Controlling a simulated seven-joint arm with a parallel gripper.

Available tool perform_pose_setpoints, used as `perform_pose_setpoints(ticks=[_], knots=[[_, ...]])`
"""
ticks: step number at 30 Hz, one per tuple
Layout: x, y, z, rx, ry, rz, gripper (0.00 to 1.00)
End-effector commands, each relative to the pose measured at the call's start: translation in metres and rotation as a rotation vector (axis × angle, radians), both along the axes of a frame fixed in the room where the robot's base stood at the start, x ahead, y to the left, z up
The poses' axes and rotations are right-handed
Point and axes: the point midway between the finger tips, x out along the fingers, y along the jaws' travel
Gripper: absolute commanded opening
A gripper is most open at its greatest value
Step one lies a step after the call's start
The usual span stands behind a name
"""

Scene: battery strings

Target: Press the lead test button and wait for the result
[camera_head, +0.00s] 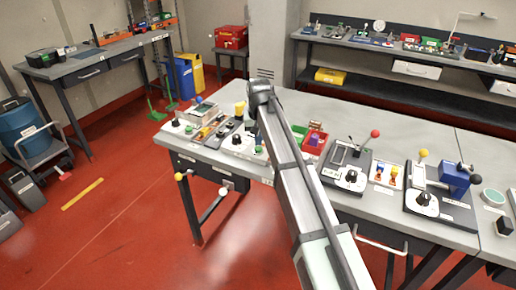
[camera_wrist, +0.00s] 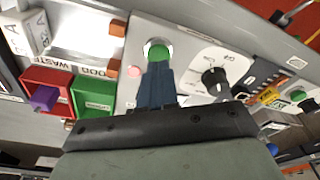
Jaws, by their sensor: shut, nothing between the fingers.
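The grey test panel (camera_wrist: 185,50) carries a round green button (camera_wrist: 157,48) in a pale ring, a small pink lamp (camera_wrist: 133,71) and a black knob (camera_wrist: 215,75) on a white dial. My gripper (camera_wrist: 156,66) is shut and empty. Its dark blue fingertips lie right at the near edge of the green button in the wrist view and cover part of it. Whether they touch or press it I cannot tell. In the head view the panel (camera_head: 239,141) is on the bench, left of my arm.
A red bin (camera_wrist: 45,92) with a purple block in it and a green bin (camera_wrist: 93,98) stand beside the panel. Further devices with knobs and levers, such as a red-knobbed one (camera_head: 346,168), stand along the grey workbench (camera_head: 380,128). The red floor left of the bench is mostly clear.

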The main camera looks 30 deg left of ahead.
Motion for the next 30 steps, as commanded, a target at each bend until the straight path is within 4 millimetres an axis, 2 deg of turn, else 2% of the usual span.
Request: perform_pose_setpoints(ticks=[30], knots=[[0.0000, 0.0000, -0.0081, 0.000, 0.000, 0.000, 0.00]])
